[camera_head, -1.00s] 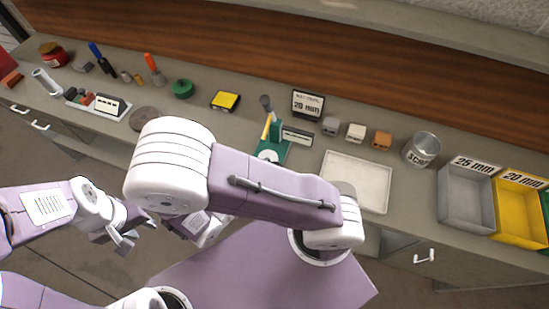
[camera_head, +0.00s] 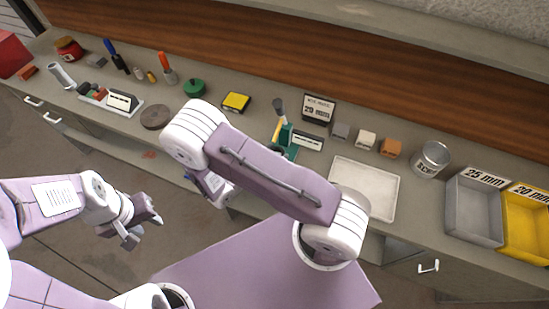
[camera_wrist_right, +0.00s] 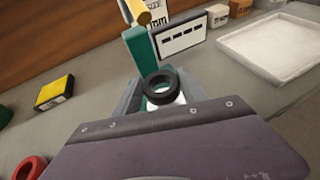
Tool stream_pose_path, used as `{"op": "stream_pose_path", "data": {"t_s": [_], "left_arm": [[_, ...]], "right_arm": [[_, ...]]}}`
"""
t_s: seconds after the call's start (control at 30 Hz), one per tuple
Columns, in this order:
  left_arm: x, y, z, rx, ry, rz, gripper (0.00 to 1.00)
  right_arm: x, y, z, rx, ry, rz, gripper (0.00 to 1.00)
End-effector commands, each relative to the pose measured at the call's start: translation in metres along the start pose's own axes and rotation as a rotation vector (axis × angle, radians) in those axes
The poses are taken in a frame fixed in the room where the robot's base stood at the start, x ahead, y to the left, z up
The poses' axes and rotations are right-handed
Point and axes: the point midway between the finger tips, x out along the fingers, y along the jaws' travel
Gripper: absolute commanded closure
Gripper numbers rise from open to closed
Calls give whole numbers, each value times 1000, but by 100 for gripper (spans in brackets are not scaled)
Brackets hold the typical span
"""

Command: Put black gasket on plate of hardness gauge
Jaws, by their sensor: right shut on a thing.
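The hardness gauge (camera_head: 286,136) is a green stand with a yellow part, on the bench behind my right arm in the head view. It also shows in the right wrist view (camera_wrist_right: 139,50), where a small pale plate is partly visible beneath the gasket. The black gasket (camera_wrist_right: 161,87) is a thick ring between the fingertips of my right gripper (camera_wrist_right: 160,92), which is shut on it. The gasket appears over the gauge's plate; whether it touches cannot be told. My left gripper (camera_head: 143,222) is open and empty, away from the bench.
A black-and-white label (camera_wrist_right: 181,38) stands close beside the gauge. A pale tray (camera_head: 363,188) lies to its right, and a yellow block (camera_head: 236,101) to its left. A red ring (camera_wrist_right: 31,168) lies at the lower left of the wrist view. Bare bench separates these things.

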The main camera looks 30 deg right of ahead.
Motion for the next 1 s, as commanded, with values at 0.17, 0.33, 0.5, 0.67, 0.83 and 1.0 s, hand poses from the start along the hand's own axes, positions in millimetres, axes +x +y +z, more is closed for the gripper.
{"op": "stream_pose_path", "data": {"t_s": [0.17,0.33,0.5,0.67,0.83,1.0], "left_arm": [[-2,0,0,0,0,0,64],[-2,0,0,0,0,0,64],[1,0,0,0,0,0,64],[1,0,0,0,0,0,64],[1,0,0,0,0,0,64],[-3,0,0,0,0,0,64]], "right_arm": [[11,-1,-26,-4,0,0,90],[12,0,-29,-2,0,0,90],[13,-1,-32,-2,0,0,90],[13,-1,-32,-2,0,0,29],[13,-1,-32,-2,0,0,29],[11,-1,-28,-2,0,0,29]]}}
